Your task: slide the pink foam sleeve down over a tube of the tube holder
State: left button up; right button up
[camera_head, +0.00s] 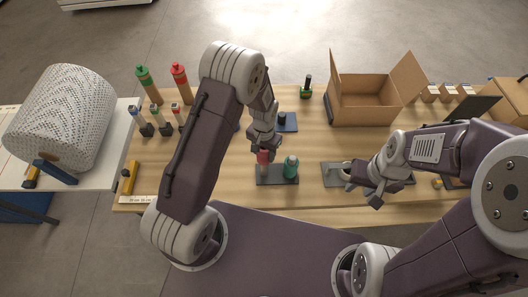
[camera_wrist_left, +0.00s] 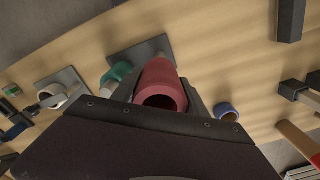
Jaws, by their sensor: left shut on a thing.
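The pink foam sleeve (camera_head: 263,157) is between the fingers of my left gripper (camera_head: 264,148), which is shut on it. In the left wrist view the sleeve (camera_wrist_left: 162,88) shows its round open end toward the camera. The tube holder is a dark plate (camera_head: 277,181) on the table below; it also shows in the left wrist view (camera_wrist_left: 145,48). A teal sleeve (camera_head: 291,167) stands on its right part. The pink sleeve is over the plate's left part; whether it is around a tube there is hidden. My right gripper (camera_head: 364,187) is at the right; its jaw opening is unclear.
A grey plate with a white ring (camera_head: 346,168) lies beside my right gripper. An open cardboard box (camera_head: 366,102) stands at the back. A blue roll (camera_wrist_left: 227,111) lies near the sleeve in the wrist view.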

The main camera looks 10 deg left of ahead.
aim_at(264, 168)
pick_arm(q)
jog(key=shift+f+b, duration=4.7)
jog(key=shift+f, duration=1.4)
dwell(1.9)
